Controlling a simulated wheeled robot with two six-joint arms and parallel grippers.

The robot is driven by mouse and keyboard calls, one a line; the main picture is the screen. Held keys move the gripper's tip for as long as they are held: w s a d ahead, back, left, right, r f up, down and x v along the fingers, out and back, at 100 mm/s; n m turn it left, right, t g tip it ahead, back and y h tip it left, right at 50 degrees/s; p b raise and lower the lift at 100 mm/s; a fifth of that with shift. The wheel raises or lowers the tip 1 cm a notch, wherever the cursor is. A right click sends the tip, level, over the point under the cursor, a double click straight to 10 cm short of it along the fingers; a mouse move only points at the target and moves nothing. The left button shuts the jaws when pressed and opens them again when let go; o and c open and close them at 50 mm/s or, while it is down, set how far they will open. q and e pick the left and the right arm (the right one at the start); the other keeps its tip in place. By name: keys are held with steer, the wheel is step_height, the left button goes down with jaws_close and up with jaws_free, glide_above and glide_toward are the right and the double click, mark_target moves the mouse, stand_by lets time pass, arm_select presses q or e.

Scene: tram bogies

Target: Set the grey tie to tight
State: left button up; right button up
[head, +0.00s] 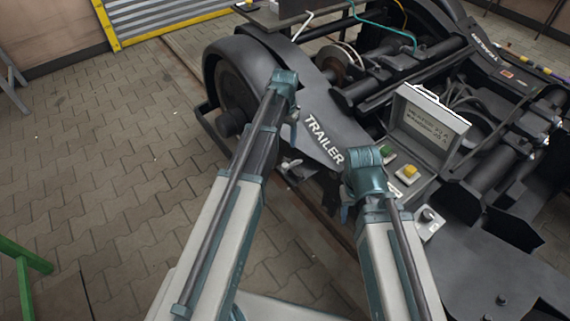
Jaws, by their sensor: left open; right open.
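I cannot tell for certain which part is the grey tie. A small light-grey lever-like piece (291,168) shows low on the bogie's side, between my two arms. A round grey knob on a light plate (429,216) sits right of my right gripper. My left gripper (293,128) is open above the near side of the bogie (322,138), left of the word TRAILER. My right gripper (345,210) is open at the bogie's near edge, below that word. Both point downward, partly hidden by their own wrists, and no held thing shows.
An open grey case (429,128) with a lettered lid stands on the bogie. Cables and dark pipes lie behind. The paved floor (110,170) at left is clear; a green rail (25,260) stands lower left.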

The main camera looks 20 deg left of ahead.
mark_target(285, 164)
arm_select(q)
step_height(285, 164, down, 13)
steer(key=b, duration=1.3)
steer(key=shift+f, duration=0.2)
steer(key=shift+r, duration=0.1)
jaws_close()
stand_by(0.4)
